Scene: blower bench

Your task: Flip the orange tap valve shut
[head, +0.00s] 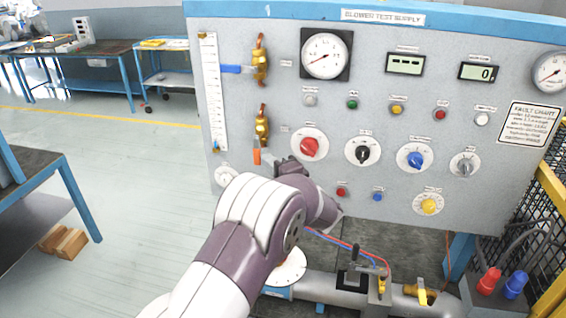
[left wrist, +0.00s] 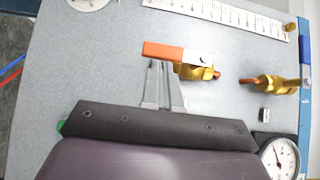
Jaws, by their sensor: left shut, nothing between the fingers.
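The orange tap valve has a brass body (head: 262,128) on the left side of the grey panel. Its orange handle (head: 256,157) hangs straight down, in line with the body. In the left wrist view the orange handle (left wrist: 163,50) lies across the top middle, beside the brass body (left wrist: 196,72). My left gripper (head: 277,163) is just right of the handle in the head view. Its closed fingertips (left wrist: 163,66) reach up to the handle's edge in the wrist view, with nothing between them. I cannot tell whether they touch it. My right gripper is not in view.
A second brass valve (head: 260,62) with a blue handle (head: 231,69) pointing left sits above. A white scale (head: 212,92) runs down the panel's left edge. A red knob (head: 309,147) is right of the gripper. Pipes (head: 340,288) lie below; open floor is left.

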